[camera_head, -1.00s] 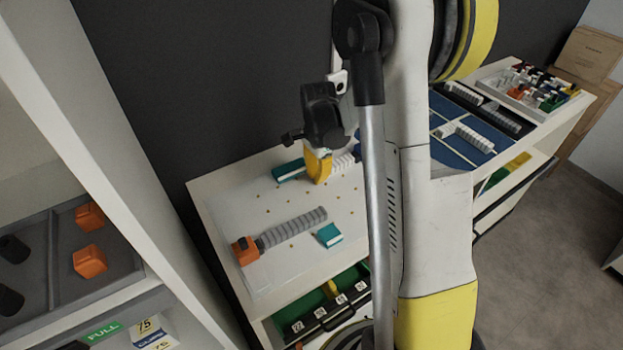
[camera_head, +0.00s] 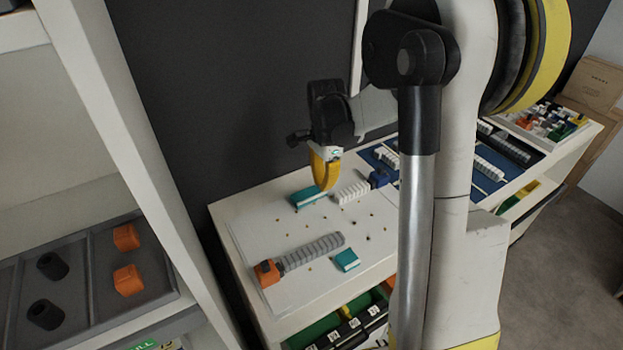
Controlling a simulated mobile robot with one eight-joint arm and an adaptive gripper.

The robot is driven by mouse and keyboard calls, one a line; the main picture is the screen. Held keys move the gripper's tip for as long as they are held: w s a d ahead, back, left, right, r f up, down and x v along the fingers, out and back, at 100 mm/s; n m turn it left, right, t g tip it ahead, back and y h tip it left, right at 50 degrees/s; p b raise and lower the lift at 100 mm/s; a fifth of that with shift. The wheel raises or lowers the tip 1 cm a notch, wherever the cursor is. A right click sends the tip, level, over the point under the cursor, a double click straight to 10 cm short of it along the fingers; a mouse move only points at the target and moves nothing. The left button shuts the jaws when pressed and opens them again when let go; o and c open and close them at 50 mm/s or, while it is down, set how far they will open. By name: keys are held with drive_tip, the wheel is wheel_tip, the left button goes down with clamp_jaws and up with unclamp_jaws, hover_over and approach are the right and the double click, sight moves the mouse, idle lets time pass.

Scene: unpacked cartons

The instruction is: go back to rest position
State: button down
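My gripper (camera_head: 323,180) has yellow fingertips and points down above the back part of the white perforated board on the table. A teal block (camera_head: 308,196) lies just below the fingertips. I cannot tell whether they touch it. The fingers are seen from the side, so the gap between them does not show. My own arm covers the right part of the table.
On the white board (camera_head: 236,233) lie a grey ribbed piece with an orange end (camera_head: 312,252), another teal block (camera_head: 346,260) and a white ribbed piece (camera_head: 353,192). A shelf tray (camera_head: 100,275) at left holds orange and black parts. A blue mat (camera_head: 488,183) lies right.

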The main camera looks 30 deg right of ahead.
drive_tip(key=s+a+r+n+t+b, duration=0.2)
drive_tip(key=s+a+r+n+t, duration=0.1)
drive_tip(key=s+a+r+n, duration=0.45)
drive_tip(key=s+a+r+n+t, duration=0.1)
drive_tip(key=s+a+n+t, duration=0.3)
drive_tip(key=s+a+n, duration=0.4)
drive_tip(key=shift+a+r+n+b, duration=0.15)
drive_tip(key=shift+a+n+b, duration=0.35)
drive_tip(key=shift+n, duration=0.75)
drive_tip(key=shift+s, duration=0.1)
